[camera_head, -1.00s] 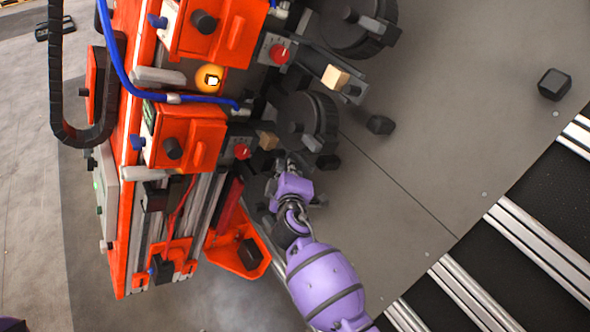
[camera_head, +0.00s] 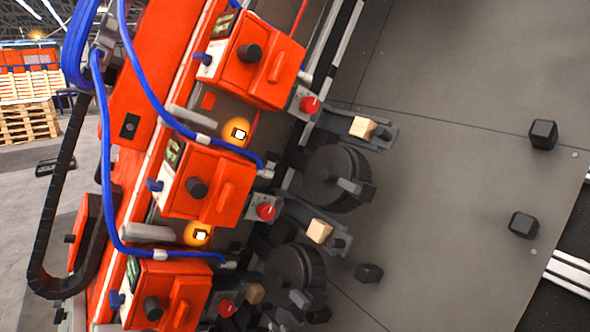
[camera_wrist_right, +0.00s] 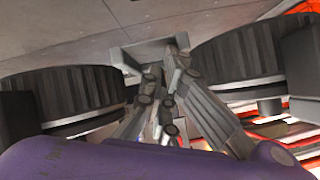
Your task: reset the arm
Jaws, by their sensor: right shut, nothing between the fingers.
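My right gripper (camera_wrist_right: 153,65) shows in the right wrist view beyond my purple wrist. Its grey fingers are shut with nothing seen held between them. It is between two dark ribbed round drums, the left one (camera_wrist_right: 65,100) and the right one (camera_wrist_right: 238,55). The fingertips are near a pale grey surface, and I cannot tell whether they touch it. In the head view my right arm is not clearly seen, and my left gripper is out of view.
An orange machine row (camera_head: 205,185) carries red knobs, blue hoses and black drums (camera_head: 337,178). Wooden blocks (camera_head: 363,128) (camera_head: 319,231) rest on grey arms. Dark blocks (camera_head: 543,134) (camera_head: 523,225) (camera_head: 369,273) lie on the open grey floor. Pallets (camera_head: 28,120) stand far left.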

